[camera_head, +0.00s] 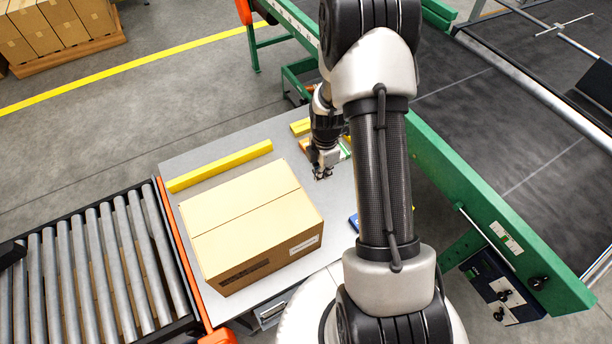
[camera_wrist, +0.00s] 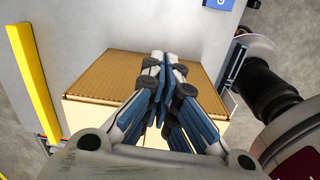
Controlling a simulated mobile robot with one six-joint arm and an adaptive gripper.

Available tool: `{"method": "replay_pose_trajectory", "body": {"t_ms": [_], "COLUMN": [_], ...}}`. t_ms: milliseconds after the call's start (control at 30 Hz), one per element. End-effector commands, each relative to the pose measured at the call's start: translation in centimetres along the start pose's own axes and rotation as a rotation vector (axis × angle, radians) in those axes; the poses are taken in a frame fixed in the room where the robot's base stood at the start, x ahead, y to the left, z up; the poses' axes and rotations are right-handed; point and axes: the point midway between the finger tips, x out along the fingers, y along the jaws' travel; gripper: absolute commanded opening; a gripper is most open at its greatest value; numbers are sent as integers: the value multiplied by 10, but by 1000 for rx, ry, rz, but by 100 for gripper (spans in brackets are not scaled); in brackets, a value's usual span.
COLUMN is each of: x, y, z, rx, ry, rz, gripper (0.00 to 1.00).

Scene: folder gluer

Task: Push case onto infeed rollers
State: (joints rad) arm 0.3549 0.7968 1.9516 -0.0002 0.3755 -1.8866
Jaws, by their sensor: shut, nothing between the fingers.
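The case (camera_head: 250,222) is a closed tan cardboard box on the grey table (camera_head: 190,161). A white label and a dark printed strip show on its near side. The infeed rollers (camera_head: 95,262) are a grey roller conveyor at the left, with an orange end rail along the table edge. The case is on the table, apart from the rollers. My gripper (camera_head: 322,178) is shut and empty, to the right of the case and near its far right corner. In the wrist view, my gripper (camera_wrist: 160,62) appears in front of the case (camera_wrist: 105,75); whether they touch cannot be told.
A yellow guide bar (camera_head: 219,166) lies along the table's far side, behind the case. A blue item (camera_head: 353,222) lies at the table's right, partly behind my arm. The green machine frame (camera_head: 480,205) and dark belt stand at the right. Stacked cartons (camera_head: 58,25) sit at the upper left.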

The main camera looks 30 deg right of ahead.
Motion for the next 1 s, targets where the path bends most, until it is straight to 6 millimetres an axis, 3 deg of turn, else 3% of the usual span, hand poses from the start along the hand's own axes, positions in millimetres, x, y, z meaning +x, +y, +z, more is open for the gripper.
{"method": "replay_pose_trajectory", "body": {"t_ms": [100,367,733,1000], "x": [22,51,130,126], "y": [-4,-6,-7,-8], "z": [4,5,4,-30], "rx": [-56,-75,-74,-76], "ry": [6,7,7,6], "rz": [-16,-19,-19,-16], "gripper": [0,0,0,0]}}
